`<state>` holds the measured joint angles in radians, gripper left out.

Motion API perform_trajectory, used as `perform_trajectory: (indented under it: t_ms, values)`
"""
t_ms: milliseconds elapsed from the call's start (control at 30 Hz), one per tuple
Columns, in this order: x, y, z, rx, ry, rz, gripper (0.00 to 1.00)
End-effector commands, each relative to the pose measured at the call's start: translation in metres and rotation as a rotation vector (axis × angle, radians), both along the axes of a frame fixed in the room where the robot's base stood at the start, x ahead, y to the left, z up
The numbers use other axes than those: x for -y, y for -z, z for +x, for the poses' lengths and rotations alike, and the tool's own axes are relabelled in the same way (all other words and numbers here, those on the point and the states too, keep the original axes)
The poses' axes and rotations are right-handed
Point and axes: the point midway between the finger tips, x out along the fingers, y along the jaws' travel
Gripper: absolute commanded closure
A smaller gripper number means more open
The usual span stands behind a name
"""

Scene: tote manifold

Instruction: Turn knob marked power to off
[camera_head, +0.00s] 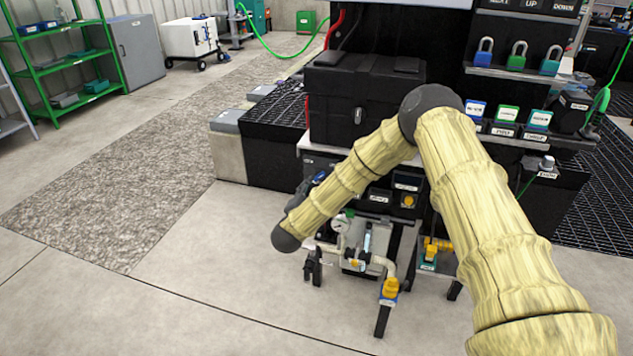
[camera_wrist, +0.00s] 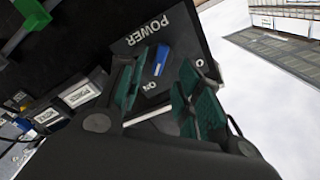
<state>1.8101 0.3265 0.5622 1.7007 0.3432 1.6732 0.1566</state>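The power knob (camera_wrist: 161,60) is a blue bar handle on a black panel, under the white word POWER in the wrist view. Its lower end lies close to the ON mark (camera_wrist: 149,86). Another mark (camera_wrist: 199,62), starting with O, is partly hidden at the right finger. My gripper (camera_wrist: 163,72) is open, with green-padded fingers on either side of the knob. A gap shows between the knob and each finger; I cannot tell how far the tips are from the panel. In the head view my gripper (camera_head: 302,193) is a dark shape against the bench front, its fingers unclear.
Labelled modules (camera_wrist: 80,94) line the panel to the left in the wrist view. Below the bench in the head view are a gauge (camera_head: 340,224) and pipes with a yellow valve (camera_head: 390,287). A black case (camera_head: 350,105) sits above. Open floor lies to the left.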

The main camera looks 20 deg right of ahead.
Motion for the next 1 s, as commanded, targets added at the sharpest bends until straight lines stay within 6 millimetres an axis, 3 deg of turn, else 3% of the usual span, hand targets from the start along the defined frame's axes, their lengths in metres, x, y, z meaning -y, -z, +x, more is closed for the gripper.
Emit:
perform_trajectory:
  t_ms: [300, 733, 767, 933, 1000]
  values:
    - [0.023, 0.0, 0.033, -0.001, 0.001, 0.0, 0.65]
    - [0.028, 0.0, 0.04, -0.001, -0.001, 0.0, 0.65]
    - [0.027, 0.0, 0.04, -0.001, -0.001, 0.0, 0.67]
    - [0.027, 0.0, 0.04, -0.001, -0.001, 0.0, 0.98]
    - [0.027, 0.0, 0.04, -0.001, -0.001, 0.0, 1.0]
